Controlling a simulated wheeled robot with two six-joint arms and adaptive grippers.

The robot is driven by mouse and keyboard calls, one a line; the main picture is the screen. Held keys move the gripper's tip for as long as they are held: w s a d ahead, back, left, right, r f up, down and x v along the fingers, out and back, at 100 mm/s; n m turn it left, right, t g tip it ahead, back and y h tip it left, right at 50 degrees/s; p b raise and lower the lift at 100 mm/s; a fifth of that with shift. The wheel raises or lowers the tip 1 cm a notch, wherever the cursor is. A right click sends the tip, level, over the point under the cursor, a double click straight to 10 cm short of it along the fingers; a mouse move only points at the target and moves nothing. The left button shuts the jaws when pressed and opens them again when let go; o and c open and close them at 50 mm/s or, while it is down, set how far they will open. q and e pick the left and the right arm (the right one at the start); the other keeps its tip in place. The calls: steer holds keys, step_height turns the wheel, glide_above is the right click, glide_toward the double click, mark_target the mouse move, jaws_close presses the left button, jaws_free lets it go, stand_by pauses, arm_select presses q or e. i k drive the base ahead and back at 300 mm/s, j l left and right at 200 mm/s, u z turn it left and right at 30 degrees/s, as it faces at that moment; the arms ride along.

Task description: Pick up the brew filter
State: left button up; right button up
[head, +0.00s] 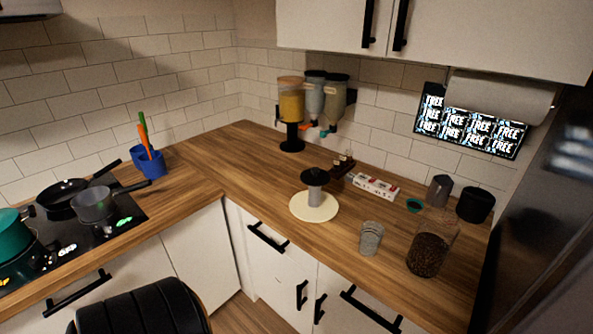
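I cannot surely tell which thing is the brew filter. A small teal round piece (414,205) lies on the right part of the wooden counter. Behind it stand a dark grey metal container (439,190) and a black cup-like container (475,205). A grey cylinder with a wide black top (315,178) stands upright on a round cream board (326,213) near the middle of the counter. Neither of my grippers shows in the head view.
A clear glass (370,238) and a jar of coffee beans (426,254) stand near the front edge. A white socket strip (375,187) lies behind. Dispensers (291,105) stand in the corner. Pans (92,203) sit on the hob at left. The counter's left-middle is clear.

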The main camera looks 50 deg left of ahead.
mark_target(315, 177)
steer(key=u, duration=1.35)
steer(key=i+j, duration=0.15)
steer(key=j+z, duration=0.05)
steer(key=j, duration=0.05)
